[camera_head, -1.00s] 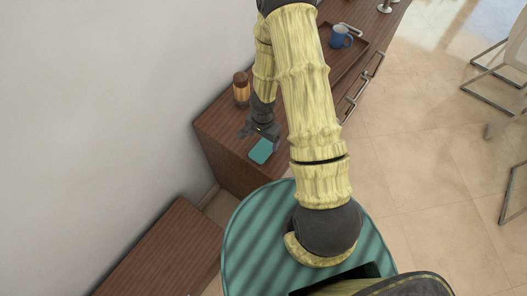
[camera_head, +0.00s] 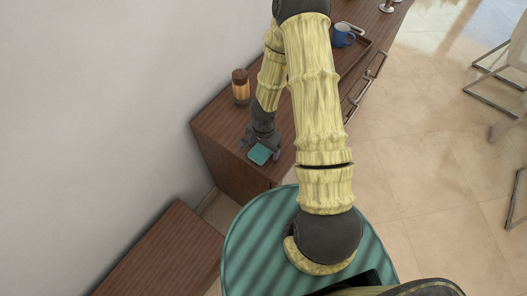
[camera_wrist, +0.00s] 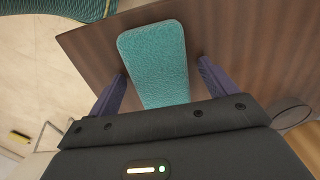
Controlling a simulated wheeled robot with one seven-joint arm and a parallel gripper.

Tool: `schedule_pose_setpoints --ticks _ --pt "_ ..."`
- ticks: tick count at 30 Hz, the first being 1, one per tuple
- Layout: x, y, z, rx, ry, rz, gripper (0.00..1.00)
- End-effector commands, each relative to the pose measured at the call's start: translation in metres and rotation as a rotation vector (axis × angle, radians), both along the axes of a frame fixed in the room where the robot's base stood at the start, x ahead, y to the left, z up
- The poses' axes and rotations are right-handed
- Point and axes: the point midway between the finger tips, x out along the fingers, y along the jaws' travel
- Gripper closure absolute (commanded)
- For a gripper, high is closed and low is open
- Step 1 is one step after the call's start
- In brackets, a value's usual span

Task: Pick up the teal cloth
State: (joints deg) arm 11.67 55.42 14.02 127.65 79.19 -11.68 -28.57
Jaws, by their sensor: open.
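The teal cloth (camera_head: 260,154) lies flat near the front end of the brown wooden cabinet top. In the wrist view the cloth (camera_wrist: 157,62) is a rounded teal rectangle. My gripper (camera_head: 261,151) is over the cloth, pointing down. In the wrist view my gripper (camera_wrist: 163,72) is open, with one dark finger on each side of the cloth and a gap to each. The cloth's near end is hidden behind the gripper body. I cannot tell how high the fingertips are above the cabinet top.
An amber jar with a brown lid (camera_head: 240,87) stands on the cabinet (camera_head: 213,112) near the wall. A blue mug (camera_head: 342,35) sits on a brown tray (camera_head: 352,63) farther back. A lower wooden surface (camera_head: 165,252) is at the lower left. Open floor (camera_head: 420,150) lies right.

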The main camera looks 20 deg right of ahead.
Motion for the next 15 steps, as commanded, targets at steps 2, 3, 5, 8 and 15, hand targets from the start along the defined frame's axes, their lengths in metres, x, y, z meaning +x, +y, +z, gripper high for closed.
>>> schedule_pose_setpoints --ticks 2,3,5,8,15 --pt "0.0002 0.0001 0.0001 0.0 0.0 0.0 0.15" --pt "0.0002 0.0001 0.0005 0.0 0.0 0.0 0.15" --pt "0.0002 0.0 0.0006 0.0 0.0 0.0 0.15" --pt "0.0001 0.0 0.0006 0.0 0.0 0.0 0.15" --pt "0.0002 -0.0001 0.0006 -0.001 -0.001 0.0 0.15"
